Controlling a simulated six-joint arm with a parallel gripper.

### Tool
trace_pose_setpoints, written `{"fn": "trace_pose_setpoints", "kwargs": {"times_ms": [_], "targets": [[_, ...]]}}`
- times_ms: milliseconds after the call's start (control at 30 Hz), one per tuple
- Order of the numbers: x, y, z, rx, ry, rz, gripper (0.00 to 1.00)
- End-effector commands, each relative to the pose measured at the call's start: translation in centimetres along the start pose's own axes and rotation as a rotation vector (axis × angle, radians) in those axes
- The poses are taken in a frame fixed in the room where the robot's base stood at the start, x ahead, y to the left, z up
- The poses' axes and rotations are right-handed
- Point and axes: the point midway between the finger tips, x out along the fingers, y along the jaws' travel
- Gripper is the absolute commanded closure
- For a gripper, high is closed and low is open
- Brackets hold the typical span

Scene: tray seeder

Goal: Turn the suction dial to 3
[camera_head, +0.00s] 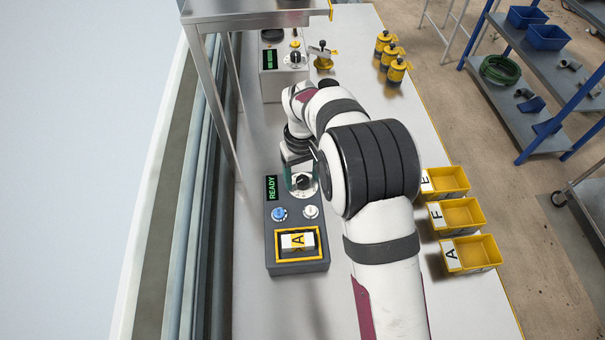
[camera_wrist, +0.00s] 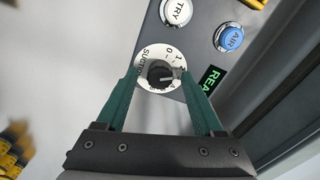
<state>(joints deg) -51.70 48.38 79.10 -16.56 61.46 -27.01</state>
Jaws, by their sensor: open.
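The suction dial is a black knob (camera_wrist: 160,74) on a round white plate marked SUCTION (camera_wrist: 144,58) with numbers around it. In the wrist view the knob's pale pointer line points right; the digit it meets is too blurred to read. The dial also shows in the head view (camera_head: 303,183) on the dark control box (camera_head: 297,268). My gripper (camera_wrist: 158,78) has green fingers, open, one on each side of the knob. From this view I cannot tell whether they touch it. In the head view my gripper (camera_head: 299,172) is partly hidden by my arm.
The box also has a READY display (camera_head: 271,188), a blue AIR button (camera_head: 279,213), a white TRY button (camera_head: 311,212) and a yellow-framed card A (camera_head: 298,241). Yellow bins (camera_head: 485,251) stand right of my arm. A metal frame (camera_head: 222,100) stands left, and another control box (camera_head: 270,86) lies beyond.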

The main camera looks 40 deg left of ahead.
Motion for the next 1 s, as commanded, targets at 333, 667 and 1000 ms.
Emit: {"fn": "trace_pose_setpoints", "kwargs": {"times_ms": [333,667,1000], "targets": [[-0.05,0.00,0.00,0.000,0.000,0.000,0.63],[-0.07,0.00,0.00,0.000,0.000,0.000,1.00],[-0.09,0.02,-0.02,0.095,0.000,0.000,1.00]]}}
